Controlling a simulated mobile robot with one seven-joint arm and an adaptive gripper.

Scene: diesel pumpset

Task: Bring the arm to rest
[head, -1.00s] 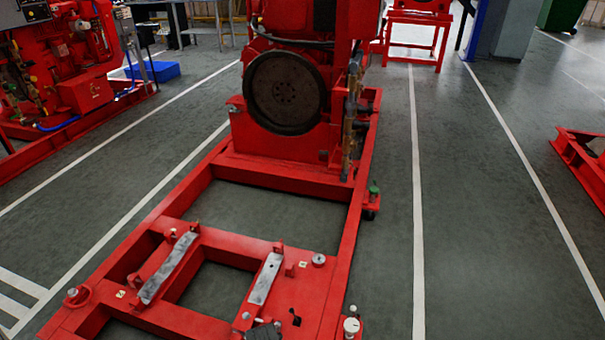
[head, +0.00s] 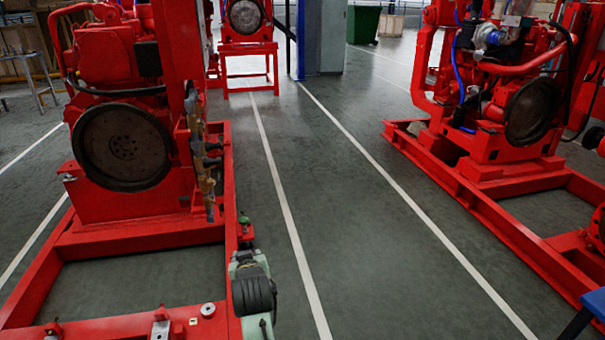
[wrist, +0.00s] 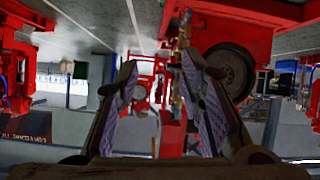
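My gripper (wrist: 160,85) shows in the wrist view with its two fingers well apart. Only background shows between them, so it is open and empty. The wrist picture appears upside down. In the head view, a pale green and black part (head: 252,290), which seems to be my arm, stands at the bottom, in front of the right rail of the near red pumpset frame (head: 228,200). The fingers cannot be made out there.
A red engine with a dark flywheel (head: 123,147) sits on the left frame. Another red pumpset (head: 530,105) stands at the right. Between them is clear grey floor (head: 350,220) with white lines. A red stand (head: 250,70), a blue-grey column (head: 322,40) and a green bin (head: 363,24) are behind.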

